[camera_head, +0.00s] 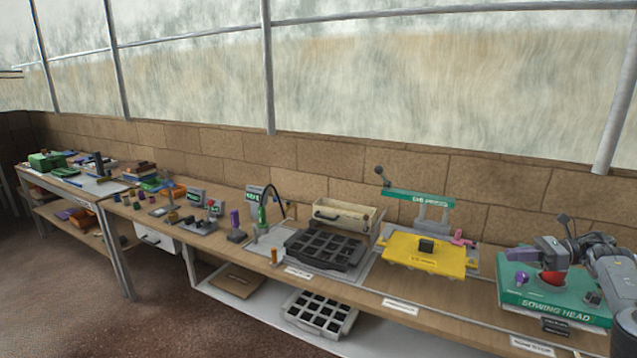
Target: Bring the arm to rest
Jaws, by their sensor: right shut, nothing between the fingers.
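My right gripper (553,262) is at the right of the head view, at the end of my arm, which comes in from the right edge. It is over the green box marked SOWING HEAD (548,302), near a red round part (552,278) on that box. The fingers look closed with nothing held. I cannot tell whether the gripper touches the box. My left gripper is not in view.
A yellow plate (428,262) of a press with a green top bar (418,199) stands left of the gripper. A black cell tray (325,249) lies farther left on the wooden bench (380,285). A bare bench strip lies between press and green box.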

